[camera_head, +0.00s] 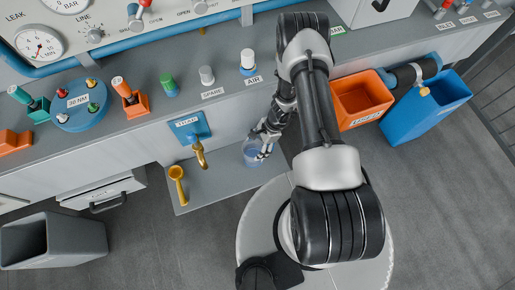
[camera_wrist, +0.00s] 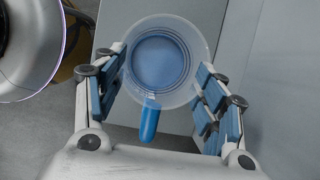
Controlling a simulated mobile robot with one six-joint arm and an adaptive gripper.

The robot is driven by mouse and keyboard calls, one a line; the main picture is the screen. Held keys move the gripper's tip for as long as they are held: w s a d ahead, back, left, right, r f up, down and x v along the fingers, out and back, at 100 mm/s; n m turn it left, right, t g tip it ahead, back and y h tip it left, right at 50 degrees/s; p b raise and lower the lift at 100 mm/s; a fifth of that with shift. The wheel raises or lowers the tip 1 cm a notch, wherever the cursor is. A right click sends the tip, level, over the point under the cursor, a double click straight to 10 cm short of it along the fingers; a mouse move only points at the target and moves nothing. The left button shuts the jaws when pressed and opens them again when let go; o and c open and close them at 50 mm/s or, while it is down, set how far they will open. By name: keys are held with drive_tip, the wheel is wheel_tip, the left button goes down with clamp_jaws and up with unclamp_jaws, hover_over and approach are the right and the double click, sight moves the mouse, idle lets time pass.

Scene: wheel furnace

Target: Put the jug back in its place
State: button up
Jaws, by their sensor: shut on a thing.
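The jug (camera_head: 250,155) is a clear, bluish round vessel seen beside the grey side panel, above or on the low grey shelf (camera_head: 215,184). I cannot tell whether it touches the shelf. In the wrist view the jug (camera_wrist: 160,62) shows from above, its open rim facing the camera and its blue handle (camera_wrist: 150,122) pointing toward my palm. My gripper (camera_head: 266,146) is shut on the jug, with blue-padded fingers on both sides of it, as the wrist view (camera_wrist: 162,88) shows. What lies under the jug is hidden.
A brass tap (camera_head: 199,154) under the blue TRAP plate (camera_head: 190,125) and a brass funnel (camera_head: 177,180) stand left of the jug. An orange bin (camera_head: 362,100) and a blue bin (camera_head: 424,108) are on the right. A grey bin (camera_head: 52,240) and open drawer (camera_head: 105,192) are left.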

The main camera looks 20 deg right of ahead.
wheel_tip(320, 180, down, 2)
drive_tip(key=shift+f, duration=0.1)
drive_tip(key=shift+r, duration=0.2)
drive_tip(key=shift+f, duration=0.1)
drive_tip(key=o, duration=1.5)
drive_tip(key=shift+c, duration=0.2)
drive_tip(key=p+v, duration=0.4)
drive_tip(key=v, duration=0.8)
